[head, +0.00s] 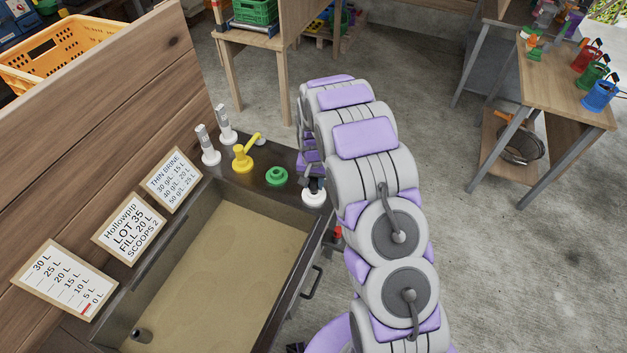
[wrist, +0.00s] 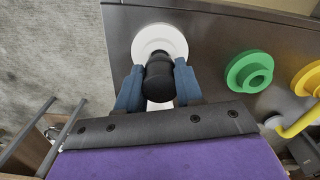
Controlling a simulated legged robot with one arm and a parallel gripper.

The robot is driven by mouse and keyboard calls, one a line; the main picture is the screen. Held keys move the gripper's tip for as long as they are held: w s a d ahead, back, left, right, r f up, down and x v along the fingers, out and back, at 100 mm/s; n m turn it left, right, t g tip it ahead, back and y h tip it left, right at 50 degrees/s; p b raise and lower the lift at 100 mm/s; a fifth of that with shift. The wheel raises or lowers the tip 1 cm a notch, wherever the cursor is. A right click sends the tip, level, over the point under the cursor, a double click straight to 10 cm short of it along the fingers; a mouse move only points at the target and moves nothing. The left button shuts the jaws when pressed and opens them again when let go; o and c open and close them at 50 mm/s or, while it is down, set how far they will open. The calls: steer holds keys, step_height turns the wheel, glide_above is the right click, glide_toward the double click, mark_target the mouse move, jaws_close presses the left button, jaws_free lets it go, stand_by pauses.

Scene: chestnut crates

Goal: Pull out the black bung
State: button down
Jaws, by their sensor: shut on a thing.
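The black bung (wrist: 158,78) stands at the white round collar (wrist: 160,40) on the dark ledge of the basin. My gripper (wrist: 157,90) is shut on the bung, with one blue finger on each side of it. In the head view the white collar (head: 314,197) shows at the ledge's right end. There my arm hides most of the gripper and the bung. I cannot tell how deep the bung sits in the collar.
A green ring (head: 276,176) and a yellow tap (head: 244,157) stand on the ledge beside the white collar. The basin (head: 290,262) has a sandy-coloured bottom. Signs (head: 129,228) lean along its left side. A tool table (head: 565,85) stands at right, with clear floor between.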

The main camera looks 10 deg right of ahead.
steer(key=shift+f, duration=0.9)
steer(key=shift+f, duration=0.25)
steer(key=c, duration=0.6)
jaws_free()
steer(key=shift+c, duration=0.2)
